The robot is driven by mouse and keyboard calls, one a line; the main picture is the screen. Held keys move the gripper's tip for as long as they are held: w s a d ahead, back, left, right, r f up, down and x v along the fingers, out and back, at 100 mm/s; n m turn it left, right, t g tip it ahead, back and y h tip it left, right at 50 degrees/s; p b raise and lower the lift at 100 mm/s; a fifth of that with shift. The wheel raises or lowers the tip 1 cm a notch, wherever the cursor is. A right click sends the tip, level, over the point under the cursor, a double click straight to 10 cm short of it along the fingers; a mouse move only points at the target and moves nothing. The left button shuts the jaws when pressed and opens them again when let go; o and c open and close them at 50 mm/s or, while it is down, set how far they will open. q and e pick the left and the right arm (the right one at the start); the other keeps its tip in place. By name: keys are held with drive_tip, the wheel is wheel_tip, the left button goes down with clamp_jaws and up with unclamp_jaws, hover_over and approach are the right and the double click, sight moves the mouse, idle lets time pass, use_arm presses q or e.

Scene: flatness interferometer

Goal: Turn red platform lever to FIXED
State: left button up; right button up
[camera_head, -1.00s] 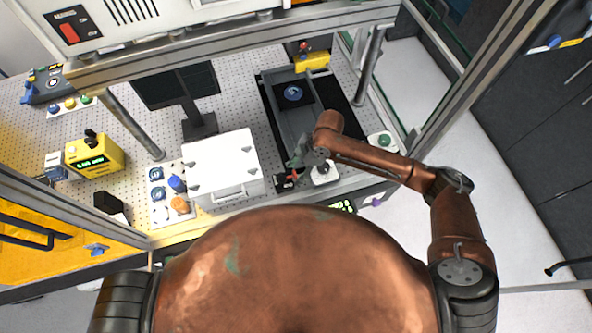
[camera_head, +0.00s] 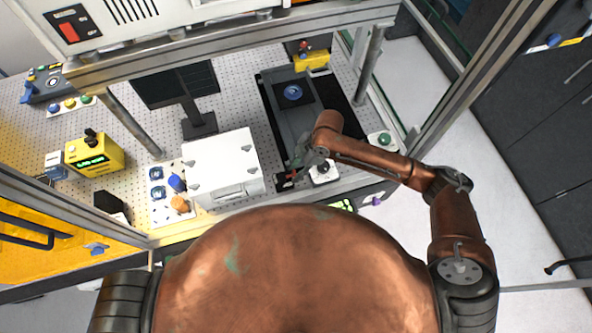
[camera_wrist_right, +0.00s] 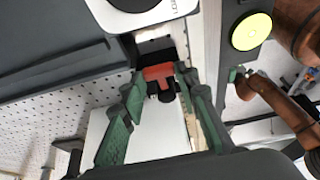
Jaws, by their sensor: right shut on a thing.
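The red lever (camera_wrist_right: 158,72) sits on a small black base in the right wrist view, with a dark round end towards me. In the head view the lever (camera_head: 291,176) is small and partly hidden at the front end of the dark platform bed (camera_head: 283,125). My right gripper (camera_head: 296,165) is down at it. In the right wrist view the green-padded fingertips of this gripper (camera_wrist_right: 160,84) stand on both sides of the lever, shut on it. I cannot read any FIXED mark. My left gripper is not in view.
A white plate with a dark knob (camera_head: 322,171) stands just right of the lever. A white case (camera_head: 222,165) stands close on the left. A green button box (camera_head: 381,141) is at the right, near a metal frame post (camera_head: 370,65).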

drive_tip(key=shift+w, duration=0.1)
drive_tip(key=n, duration=0.2)
drive_tip(key=w+n+g+b, duration=0.1)
drive_tip(key=shift+w+a+n+h, duration=0.2)
drive_tip(key=shift+a+n+h, duration=0.1)
drive_tip(key=shift+a+n, duration=0.1)
drive_tip(key=n+b, duration=0.1)
drive_tip(key=w+a+n+g+h+b, duration=0.1)
drive_tip(key=n, duration=0.1)
drive_tip(key=n+b, duration=0.1)
drive_tip(key=shift+w+a+f+n, duration=0.1)
drive_tip(key=shift+w+a+n, duration=0.05)
drive_tip(key=shift+a+n, duration=0.15)
drive_tip(key=n+b, duration=0.1)
drive_tip(key=a+n+h+b, duration=0.1)
drive_tip(key=n, duration=0.1)
drive_tip(key=a+n+g+h+b, duration=0.1)
drive_tip(key=n+b, duration=0.1)
drive_tip(key=shift+w+a, duration=0.15)
drive_tip(key=shift+w, duration=0.15)
drive_tip(key=shift+s+a+n+h+b, duration=0.1)
drive_tip(key=shift+a+n+h+b, duration=0.25)
drive_tip(key=shift+n, duration=0.35)
drive_tip(key=shift+w+a+n+h+b, duration=0.15)
drive_tip(key=shift+n+h+b, duration=0.1)
drive_tip(key=shift+n+b, duration=0.35)
drive_tip(key=shift+s+a+n+h+b, duration=0.15)
drive_tip(key=shift+a+n+h+b, duration=0.15)
drive_tip(key=shift+n, duration=0.5)
drive_tip(key=o, duration=1.1)
